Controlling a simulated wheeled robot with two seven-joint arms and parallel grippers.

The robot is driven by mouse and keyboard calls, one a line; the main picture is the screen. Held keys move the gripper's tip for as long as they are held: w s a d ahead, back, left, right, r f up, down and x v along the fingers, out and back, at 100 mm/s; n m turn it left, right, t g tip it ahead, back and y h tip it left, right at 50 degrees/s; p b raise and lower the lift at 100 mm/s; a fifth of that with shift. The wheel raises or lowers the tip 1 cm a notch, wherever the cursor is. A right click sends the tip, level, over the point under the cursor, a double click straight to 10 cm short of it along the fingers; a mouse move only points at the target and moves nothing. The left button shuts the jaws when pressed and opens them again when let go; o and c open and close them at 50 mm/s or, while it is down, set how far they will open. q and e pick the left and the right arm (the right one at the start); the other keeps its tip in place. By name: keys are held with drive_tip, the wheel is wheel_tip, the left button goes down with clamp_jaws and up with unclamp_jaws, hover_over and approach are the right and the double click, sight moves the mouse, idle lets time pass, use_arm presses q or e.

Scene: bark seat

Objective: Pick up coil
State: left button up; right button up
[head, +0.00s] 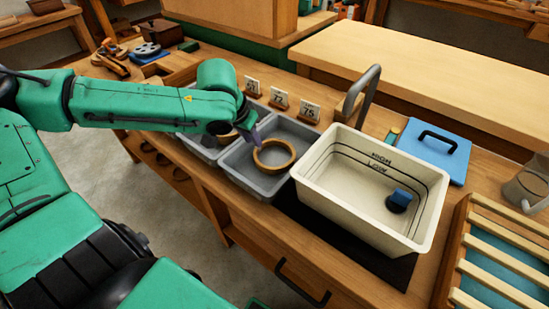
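Another brown coil (229,137) shows partly in the left grey tray, mostly covered by my gripper and arm. My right gripper is not in view.
Small number cards (310,111) stand behind the trays.

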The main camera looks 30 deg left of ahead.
use_arm(q)
drive_tip(key=x, duration=0.2)
drive_tip(key=b+x, duration=0.1)
drive_tip(key=x, duration=0.2)
drive_tip(key=shift+w, duration=0.3)
drive_tip(key=shift+r, duration=0.1)
clamp_jaws()
